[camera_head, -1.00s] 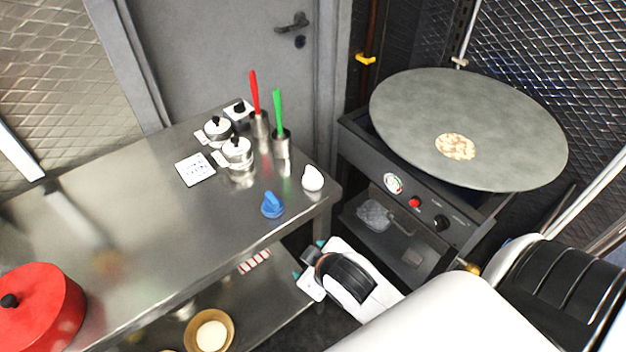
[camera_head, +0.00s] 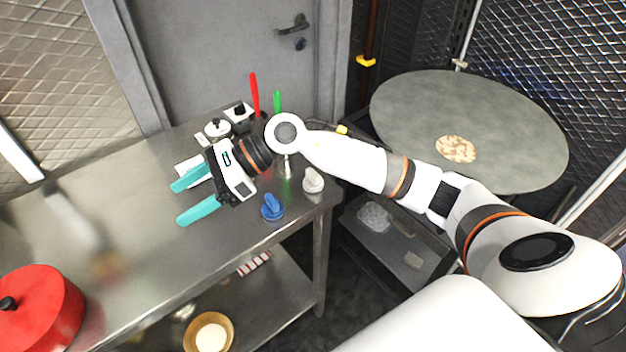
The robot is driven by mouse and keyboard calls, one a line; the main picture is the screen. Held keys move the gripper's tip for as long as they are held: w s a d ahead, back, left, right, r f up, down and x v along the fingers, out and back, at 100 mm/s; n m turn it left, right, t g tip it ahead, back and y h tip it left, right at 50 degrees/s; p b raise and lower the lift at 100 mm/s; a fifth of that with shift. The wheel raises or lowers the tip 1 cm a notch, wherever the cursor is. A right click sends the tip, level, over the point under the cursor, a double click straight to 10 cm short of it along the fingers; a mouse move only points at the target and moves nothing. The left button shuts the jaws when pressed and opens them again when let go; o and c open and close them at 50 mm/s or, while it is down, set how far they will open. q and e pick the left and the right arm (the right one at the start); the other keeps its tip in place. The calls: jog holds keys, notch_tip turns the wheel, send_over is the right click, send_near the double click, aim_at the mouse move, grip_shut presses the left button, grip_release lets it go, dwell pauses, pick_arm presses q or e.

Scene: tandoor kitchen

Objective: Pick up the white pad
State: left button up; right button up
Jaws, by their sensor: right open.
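The white pad (camera_head: 313,182), a small rounded piece, sits on the steel table near its right end. A blue piece with an upright handle (camera_head: 271,207) stands to its left. My right gripper (camera_head: 179,205) has its two teal fingers spread and empty over the table, pointing left. My left gripper is not in view.
A flat white card (camera_head: 190,170) is partly hidden behind my right gripper. Small pots (camera_head: 217,128) and red and green-handled tools (camera_head: 254,95) stand behind. A red pot (camera_head: 38,308) is front left. A large round griddle (camera_head: 400,110) is right. The table's middle is clear.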

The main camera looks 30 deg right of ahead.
jog(key=w+d+f+n+g+h, duration=0.1)
jog(key=w+d+f+n+h, duration=0.15)
jog(key=d, duration=0.25)
jog(key=w+d+f+n+h, duration=0.1)
jog(key=d+h, duration=0.3)
jog(key=d, duration=0.2)
jog(key=r+g+h, duration=0.1)
jog(key=r+h, duration=0.1)
jog(key=h, duration=0.5)
send_over(313, 172)
notch_tip(313, 172, down, 6)
jog(key=shift+d+f+p, duration=0.1)
jog(key=shift+f+p, duration=0.1)
jog(key=shift+p, duration=0.85)
jog(key=shift+f+p, duration=0.4)
jog(key=shift+f, duration=0.15)
notch_tip(313, 172, down, 4)
jog(key=shift+r+p, duration=0.2)
jog(key=shift+p, duration=0.6)
jog(key=shift+f, duration=0.4)
jog(key=shift+c, duration=0.6)
jog(key=c, duration=0.9)
